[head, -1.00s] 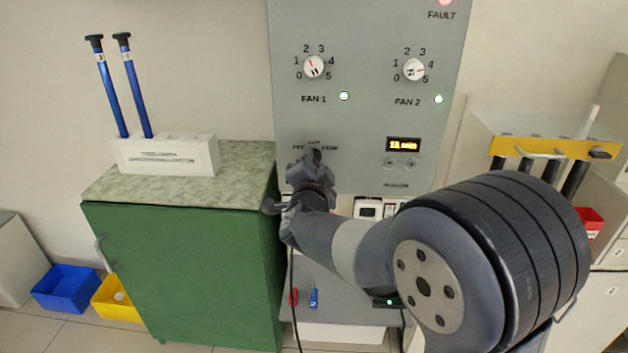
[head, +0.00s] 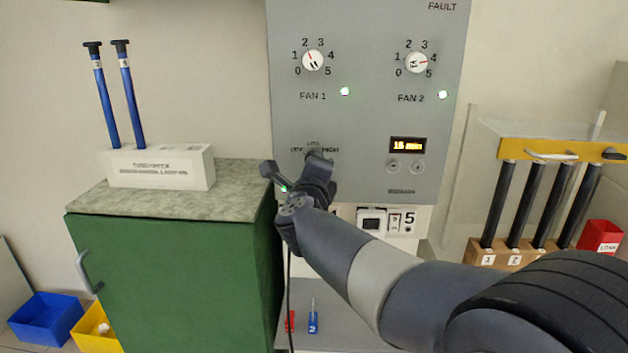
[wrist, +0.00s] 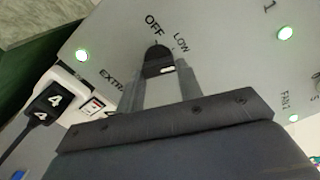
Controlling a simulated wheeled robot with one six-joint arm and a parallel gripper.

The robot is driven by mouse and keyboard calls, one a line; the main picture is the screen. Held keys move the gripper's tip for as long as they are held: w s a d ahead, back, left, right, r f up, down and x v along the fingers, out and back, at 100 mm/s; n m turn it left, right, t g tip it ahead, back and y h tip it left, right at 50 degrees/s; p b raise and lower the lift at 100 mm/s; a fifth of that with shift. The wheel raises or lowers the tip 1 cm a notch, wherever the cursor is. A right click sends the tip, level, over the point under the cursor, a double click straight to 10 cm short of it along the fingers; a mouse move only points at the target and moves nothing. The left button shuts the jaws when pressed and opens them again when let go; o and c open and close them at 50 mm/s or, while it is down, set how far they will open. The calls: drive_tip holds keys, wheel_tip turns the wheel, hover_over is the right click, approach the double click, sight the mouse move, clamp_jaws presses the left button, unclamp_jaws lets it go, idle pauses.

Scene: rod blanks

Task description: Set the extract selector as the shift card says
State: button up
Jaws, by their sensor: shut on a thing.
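The extract selector is a black knob (wrist: 158,56) on the grey panel (head: 365,120). In the wrist view the word OFF stands by its rounded end and LOW just right of it. A small white mark shows on the knob, but I cannot tell for certain which setting it points to. My gripper (wrist: 162,80) is shut on the knob, one finger on each side. In the head view my gripper (head: 312,178) is at the panel's lower left, hiding the knob below the OFF, LOW and HIGH lettering. I cannot identify the shift card.
The FAN 1 dial (head: 313,61) and FAN 2 dial (head: 416,62) sit above, with green lamps. A display (head: 407,145) reads 15 min. A green cabinet (head: 170,275) stands close on the left. A rack of dark rods (head: 535,205) is on the right.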

drive_tip(key=shift+a+f+m+b, duration=0.15)
drive_tip(key=shift+m+b, duration=1.1)
drive_tip(key=shift+m, duration=0.7)
drive_tip(key=shift+d+f+m+b, duration=0.1)
drive_tip(key=shift+m+b, duration=1.1)
drive_tip(key=shift+m, duration=0.75)
drive_tip(key=o, duration=1)
drive_tip(key=shift+r, duration=0.1)
drive_tip(key=shift+s+a, duration=0.1)
drive_tip(key=s, duration=1)
drive_tip(key=shift+s+a+p, duration=0.15)
drive_tip(key=shift+s+p, duration=0.15)
drive_tip(key=shift+p, duration=0.05)
